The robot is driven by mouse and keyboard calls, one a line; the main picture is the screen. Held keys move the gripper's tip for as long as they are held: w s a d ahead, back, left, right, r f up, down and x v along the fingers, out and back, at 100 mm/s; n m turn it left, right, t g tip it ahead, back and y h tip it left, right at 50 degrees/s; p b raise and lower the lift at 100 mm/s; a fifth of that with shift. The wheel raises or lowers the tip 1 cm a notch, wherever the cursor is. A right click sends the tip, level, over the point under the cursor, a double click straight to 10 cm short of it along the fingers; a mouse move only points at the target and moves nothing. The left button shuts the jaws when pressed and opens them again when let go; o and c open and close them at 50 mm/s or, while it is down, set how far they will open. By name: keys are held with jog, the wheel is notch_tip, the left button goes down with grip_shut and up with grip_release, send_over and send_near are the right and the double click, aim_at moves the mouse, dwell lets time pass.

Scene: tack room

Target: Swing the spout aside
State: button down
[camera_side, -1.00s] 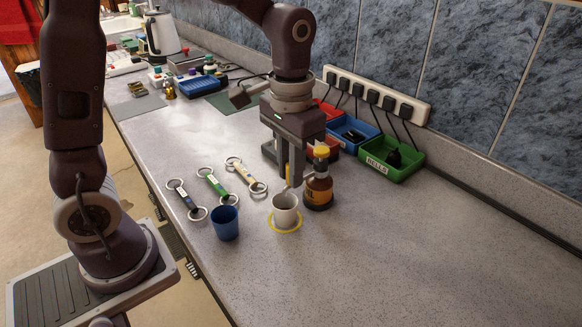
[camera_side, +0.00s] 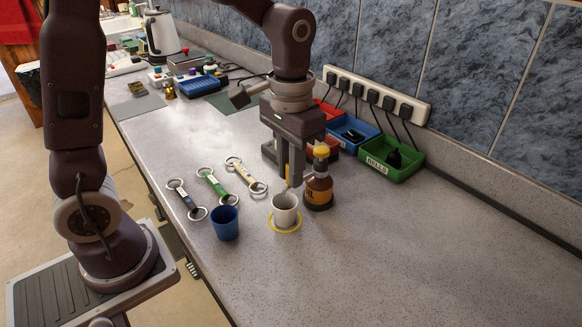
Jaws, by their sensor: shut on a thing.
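An amber oil bottle (camera_side: 319,192) with a yellow cap stands upright on the worktop, and part of its label shows on the side toward the cup. My gripper (camera_side: 291,181) points down just left of the bottle and is shut on what looks like its thin spout, mostly hidden by the fingers. A bit of yellow shows by the fingers. A small grey tip (camera_side: 285,193) shows just below them, over the white cup (camera_side: 285,208). The cup stands within a yellow ring (camera_side: 285,230) on the worktop.
A blue cup (camera_side: 225,223) stands left of the white cup. Several key fobs with rings (camera_side: 211,184) lie behind it. A green bin (camera_side: 391,160) and a blue bin (camera_side: 354,133) line the wall under a power strip (camera_side: 376,96). The right front worktop is clear.

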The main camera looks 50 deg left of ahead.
jog(key=shift+a, duration=0.1)
dwell(0.4)
jog(key=w+a+m, duration=0.7)
jog(key=m, duration=1.1)
jog(key=shift+w, duration=0.2)
dwell(0.3)
jog(key=c, duration=1.3)
grip_release()
jog(key=shift+c, duration=0.2)
jog(key=shift+r, duration=0.1)
